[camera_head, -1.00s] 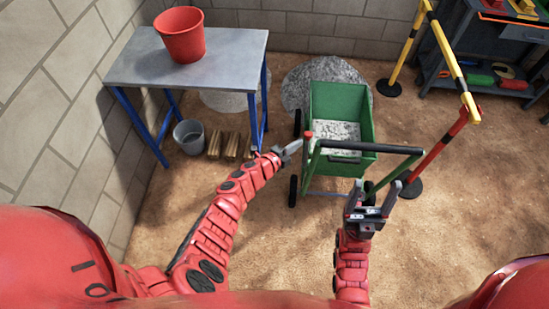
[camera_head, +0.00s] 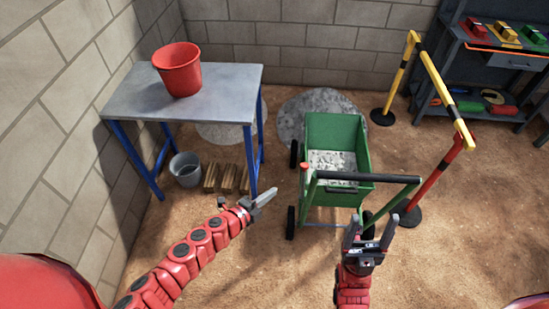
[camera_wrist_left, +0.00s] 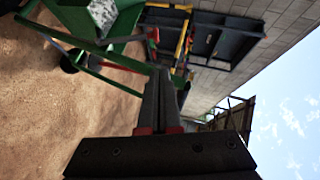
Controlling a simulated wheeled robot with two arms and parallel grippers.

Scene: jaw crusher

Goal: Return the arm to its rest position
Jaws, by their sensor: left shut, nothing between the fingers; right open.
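My left gripper (camera_head: 266,197) is shut and empty, over the dirt floor to the left of the green cart (camera_head: 334,135). In the left wrist view its shut fingers (camera_wrist_left: 161,80) point past the cart (camera_wrist_left: 121,20), apart from it. My right gripper (camera_head: 370,228) is open and empty at the near side of the cart, just below its handle (camera_head: 350,177). Whether it touches the cart frame I cannot tell. The cart holds grey rubble.
A grey table (camera_head: 222,92) with blue legs carries a red bucket (camera_head: 178,70). A grey bucket (camera_head: 186,169) and wooden blocks (camera_head: 229,179) stand below it. A yellow and red barrier (camera_head: 437,80) and a workbench (camera_head: 480,75) stand right. The near floor is clear.

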